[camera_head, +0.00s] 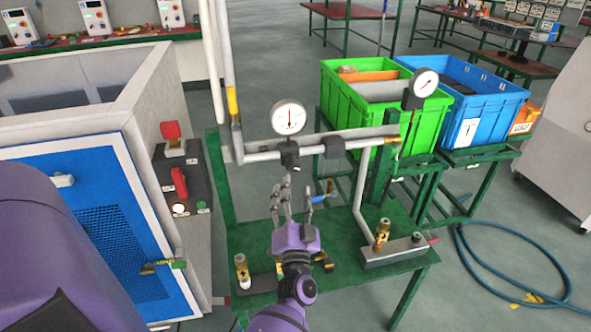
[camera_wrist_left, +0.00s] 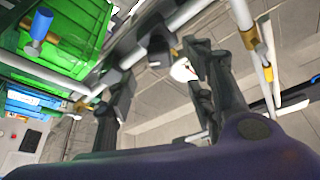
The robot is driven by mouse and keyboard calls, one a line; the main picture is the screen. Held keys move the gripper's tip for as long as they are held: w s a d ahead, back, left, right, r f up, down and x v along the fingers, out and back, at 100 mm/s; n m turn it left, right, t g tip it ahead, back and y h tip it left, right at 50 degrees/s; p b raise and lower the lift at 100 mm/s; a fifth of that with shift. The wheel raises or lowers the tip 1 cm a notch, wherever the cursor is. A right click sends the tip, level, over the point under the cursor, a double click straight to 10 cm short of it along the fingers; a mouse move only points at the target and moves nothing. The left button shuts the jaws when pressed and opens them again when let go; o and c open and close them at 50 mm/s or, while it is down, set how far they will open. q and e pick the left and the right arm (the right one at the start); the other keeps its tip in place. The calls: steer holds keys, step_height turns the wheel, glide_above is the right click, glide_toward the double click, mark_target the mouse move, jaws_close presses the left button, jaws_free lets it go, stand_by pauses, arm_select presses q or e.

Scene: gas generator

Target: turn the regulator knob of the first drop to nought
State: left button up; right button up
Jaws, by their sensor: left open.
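A round white gauge (camera_head: 289,118) stands on the horizontal grey pipe in the head view. A small black regulator knob (camera_head: 290,158) sits on the pipe below it. A black part that looks like this knob (camera_wrist_left: 158,50) shows between my fingers in the wrist view, with part of a white dial (camera_wrist_left: 183,70) near the right finger. My left gripper (camera_head: 291,198) points up toward the pipe, just below the knob. Its fingers are spread and hold nothing. Whether they touch the knob I cannot tell. My right gripper is out of view.
A second gauge (camera_head: 425,83) and another black fitting (camera_head: 334,147) are on the pipework. A blue-handled valve (camera_head: 318,198) hangs close right of my gripper. The green bench (camera_head: 345,285) carries brass fittings. A green crate (camera_head: 365,110) and blue crate (camera_head: 480,110) stand behind.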

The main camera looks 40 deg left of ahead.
mark_target(294, 170)
arm_select(q)
steer(key=x, duration=0.7)
steer(key=shift+w+a+r+p, duration=0.1)
steer(key=shift+w+p, duration=0.05)
steer(key=shift+p, duration=0.2)
steer(key=c, duration=1.1)
